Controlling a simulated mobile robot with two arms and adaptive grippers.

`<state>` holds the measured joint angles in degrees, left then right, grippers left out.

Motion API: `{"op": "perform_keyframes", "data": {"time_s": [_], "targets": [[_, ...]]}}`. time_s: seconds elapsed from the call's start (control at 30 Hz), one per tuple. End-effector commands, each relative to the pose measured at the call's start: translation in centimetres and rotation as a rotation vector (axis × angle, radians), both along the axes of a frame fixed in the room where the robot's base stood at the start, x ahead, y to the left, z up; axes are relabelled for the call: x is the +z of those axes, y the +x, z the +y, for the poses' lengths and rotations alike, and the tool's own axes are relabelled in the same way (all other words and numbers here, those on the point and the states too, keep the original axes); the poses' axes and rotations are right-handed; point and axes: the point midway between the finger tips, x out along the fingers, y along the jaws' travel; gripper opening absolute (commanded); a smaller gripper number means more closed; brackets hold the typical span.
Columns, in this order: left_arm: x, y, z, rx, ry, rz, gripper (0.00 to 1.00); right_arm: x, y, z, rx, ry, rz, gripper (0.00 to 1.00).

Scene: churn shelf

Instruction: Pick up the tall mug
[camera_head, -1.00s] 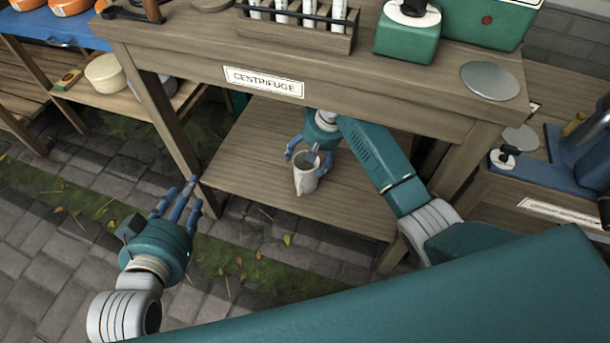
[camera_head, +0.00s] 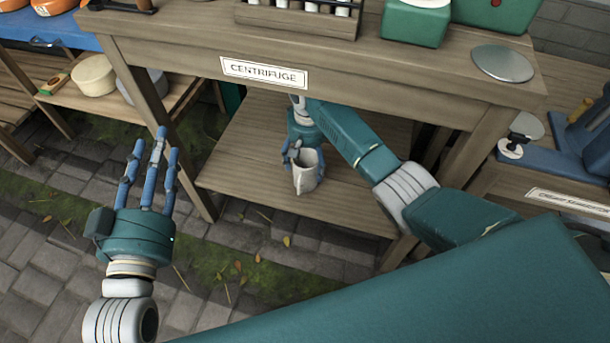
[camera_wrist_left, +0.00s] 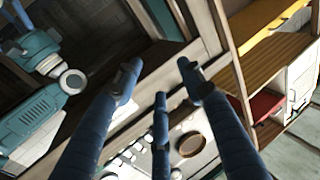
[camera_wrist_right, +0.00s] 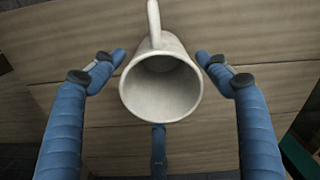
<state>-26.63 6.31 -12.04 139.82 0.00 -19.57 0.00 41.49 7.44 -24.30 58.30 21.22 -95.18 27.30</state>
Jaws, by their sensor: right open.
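The tall mug (camera_head: 308,176) is pale and stands on the lower wooden shelf under the bench; its handle side faces the front. My right gripper (camera_head: 300,152) reaches in under the bench top at the mug's far side. In the right wrist view the mug (camera_wrist_right: 160,92) shows its open mouth, with the handle pointing up in the picture. The right gripper's fingers (camera_wrist_right: 160,75) are spread on either side of it with gaps; a third finger is below it. My left gripper (camera_head: 153,150) is open and empty in front of the bench, left of the mug.
The bench top (camera_head: 400,70) with its "CENTRIFUGE" label overhangs the shelf. Bench legs (camera_head: 180,165) stand at the sides. A test-tube rack (camera_head: 295,20) and green devices (camera_head: 415,22) stand on top. The lower shelf (camera_head: 245,150) has bare room left of the mug.

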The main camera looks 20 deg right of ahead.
Motion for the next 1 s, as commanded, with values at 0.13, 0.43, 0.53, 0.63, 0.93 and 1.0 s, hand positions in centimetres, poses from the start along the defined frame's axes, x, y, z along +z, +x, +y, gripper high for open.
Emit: {"op": "perform_keyframes", "data": {"time_s": [0.13,0.43,0.53,0.63,0.93,1.0], "targets": [[1.4,0.0,-0.2,-0.004,-0.017,-0.064,0.40,-0.7,0.0,0.0,0.001,0.000,0.000,0.75],[4.4,-0.5,-0.5,-0.012,-0.053,-0.199,0.40,-1.9,-0.2,0.2,0.001,0.000,0.001,0.75],[6.5,-1.1,-0.6,-0.018,-0.079,-0.295,0.40,-2.6,-0.3,0.4,0.001,0.000,0.001,0.75],[8.6,-2.0,-0.6,-0.024,-0.105,-0.389,0.40,-3.2,-0.4,0.5,0.001,0.001,0.000,0.75],[13.9,-5.7,-0.2,-0.037,-0.185,-0.667,0.40,-5.2,-0.5,0.7,0.001,0.000,0.001,0.75],[14.7,-6.6,-0.1,-0.040,-0.200,-0.717,0.40,-5.6,-0.5,0.7,0.001,0.000,0.001,0.75]]}}
